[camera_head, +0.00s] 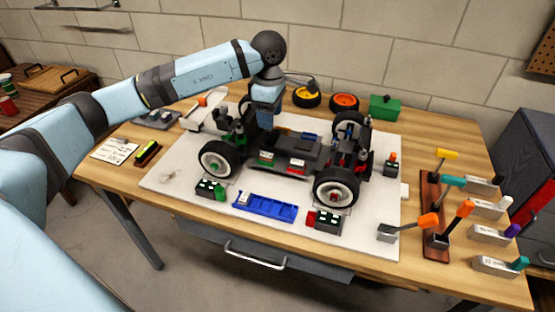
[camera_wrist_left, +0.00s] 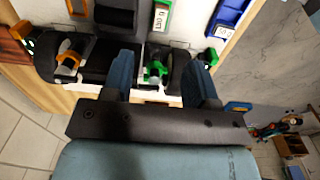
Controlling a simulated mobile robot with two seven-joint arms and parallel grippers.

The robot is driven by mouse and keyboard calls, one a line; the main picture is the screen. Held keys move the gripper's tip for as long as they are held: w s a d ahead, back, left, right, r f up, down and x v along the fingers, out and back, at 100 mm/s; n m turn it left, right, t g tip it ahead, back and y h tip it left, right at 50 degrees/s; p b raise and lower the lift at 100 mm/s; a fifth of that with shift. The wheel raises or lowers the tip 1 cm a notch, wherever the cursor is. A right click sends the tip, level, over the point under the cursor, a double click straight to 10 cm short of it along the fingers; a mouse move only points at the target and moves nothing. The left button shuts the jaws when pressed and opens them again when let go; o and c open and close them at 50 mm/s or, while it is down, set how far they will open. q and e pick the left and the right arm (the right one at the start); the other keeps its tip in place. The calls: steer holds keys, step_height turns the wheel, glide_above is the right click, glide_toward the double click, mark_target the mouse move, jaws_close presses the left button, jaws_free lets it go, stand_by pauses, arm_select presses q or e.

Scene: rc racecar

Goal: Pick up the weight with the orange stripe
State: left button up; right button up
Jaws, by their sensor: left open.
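I cannot surely pick out the weight with the orange stripe. In the head view, a small dark block with an orange-red top (camera_head: 391,164) stands right of the car, too small to tell a stripe. My left gripper (camera_head: 265,118) points down over the left rear of the RC car (camera_head: 290,150). In the left wrist view its two blue fingers (camera_wrist_left: 160,88) are apart. A green car part (camera_wrist_left: 156,70) and a black tire show beyond and between them; nothing looks gripped. An orange part (camera_wrist_left: 70,62) lies left of the fingers. My right gripper is not in view.
A blue tray (camera_head: 265,207) lies in front of the car on the white mat (camera_head: 160,180). Coloured-handled tools (camera_head: 428,221) and silver blocks with coloured ends (camera_head: 494,265) crowd the right side. Loose wheels (camera_head: 343,102) and a green box (camera_head: 384,107) stand behind.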

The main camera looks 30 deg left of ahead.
arm_select(q)
glide_above(269, 156)
steer(key=f, duration=0.4)
steer(key=f+b, duration=0.1)
steer(key=f, duration=0.3)
steer(key=shift+w+d+f, duration=0.15)
steer(key=shift+w+f, duration=0.05)
step_height(269, 156, down, 5)
steer(key=shift+s+f+b, duration=0.1)
steer(key=shift+b, duration=0.25)
steer(key=shift+c, duration=0.2)
